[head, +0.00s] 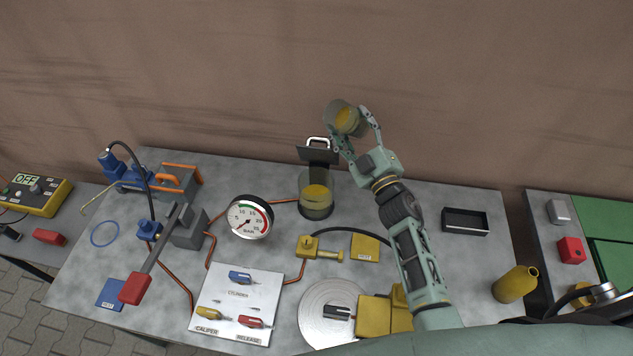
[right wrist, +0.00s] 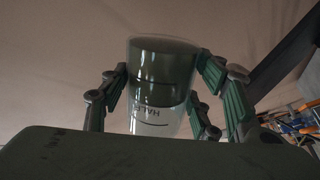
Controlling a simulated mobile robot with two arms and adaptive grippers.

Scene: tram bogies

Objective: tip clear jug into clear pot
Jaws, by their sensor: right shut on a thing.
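My right gripper (head: 358,134) is shut on the clear jug (head: 345,118), which is raised above the back of the bench and tilted. Yellowish liquid shows inside the jug. In the right wrist view the jug (right wrist: 160,85) sits between the fingers, with a line and partly readable lettering on its wall. The clear pot (head: 316,196) stands on the bench below and to the left of the jug, with yellow liquid in it. A dark lid stands open at its back. No stream of liquid between jug and pot can be made out. My left gripper is not in view.
A pressure gauge (head: 249,217), a lever pump (head: 185,228) and a white sheet with small valves (head: 236,305) are left of the pot. A black tray (head: 465,222) and a yellow bottle (head: 515,284) are at right. Copper pipes run across the grey bench.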

